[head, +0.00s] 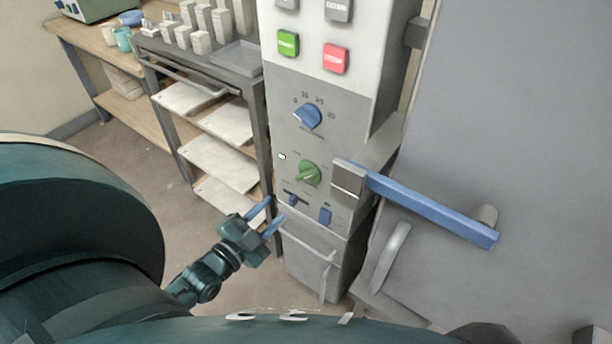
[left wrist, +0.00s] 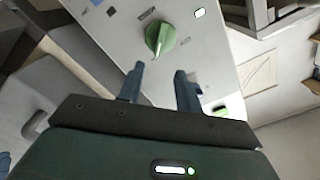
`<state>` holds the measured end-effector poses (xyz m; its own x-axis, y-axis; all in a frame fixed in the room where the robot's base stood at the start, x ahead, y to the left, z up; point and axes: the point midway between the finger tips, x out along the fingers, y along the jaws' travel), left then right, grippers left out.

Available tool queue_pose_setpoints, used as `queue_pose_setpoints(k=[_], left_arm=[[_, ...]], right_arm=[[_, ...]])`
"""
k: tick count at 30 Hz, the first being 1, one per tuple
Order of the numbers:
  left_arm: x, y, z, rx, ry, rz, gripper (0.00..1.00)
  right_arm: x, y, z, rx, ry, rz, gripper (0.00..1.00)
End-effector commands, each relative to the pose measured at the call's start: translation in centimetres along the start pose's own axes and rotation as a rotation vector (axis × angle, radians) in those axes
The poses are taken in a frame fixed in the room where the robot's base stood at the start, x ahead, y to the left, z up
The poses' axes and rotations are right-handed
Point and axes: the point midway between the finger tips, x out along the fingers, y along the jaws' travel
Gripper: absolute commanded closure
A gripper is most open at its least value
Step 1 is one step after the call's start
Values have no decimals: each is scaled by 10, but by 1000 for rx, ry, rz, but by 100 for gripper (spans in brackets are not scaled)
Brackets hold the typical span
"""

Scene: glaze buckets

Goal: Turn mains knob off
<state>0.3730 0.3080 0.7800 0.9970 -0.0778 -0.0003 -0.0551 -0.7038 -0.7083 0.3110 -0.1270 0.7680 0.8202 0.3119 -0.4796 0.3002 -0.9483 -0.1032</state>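A round green knob (head: 308,173) with a raised grip bar sits on the lower grey panel of the control cabinet (head: 348,98). A blue knob (head: 307,116) with a number scale is above it. The lettering by the green knob is too small to read. A small lit indicator (head: 282,156) is to its left. My left gripper (head: 271,213) is open and empty, below and left of the green knob and apart from it. In the left wrist view the green knob (left wrist: 160,38) lies just beyond the two spread fingertips (left wrist: 159,72). My right gripper is not in view.
A blue door handle bar (head: 435,210) juts out right of the panel, in front of the large grey door (head: 520,120). A shelf rack (head: 215,160) stands at the left.

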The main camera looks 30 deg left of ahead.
Motion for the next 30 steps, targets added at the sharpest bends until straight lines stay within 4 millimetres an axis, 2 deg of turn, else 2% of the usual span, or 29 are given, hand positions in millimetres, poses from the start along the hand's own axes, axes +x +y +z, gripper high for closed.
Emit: queue_pose_setpoints(k=[9,15,21,30], left_arm=[[68,-1,-1,-1,4,-3,65],[100,0,-1,-2,2,-1,65],[115,0,-1,-1,1,0,65],[117,0,-1,-2,0,1,65]], right_arm=[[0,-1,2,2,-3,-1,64],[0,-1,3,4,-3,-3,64],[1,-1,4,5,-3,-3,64],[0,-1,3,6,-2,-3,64]])
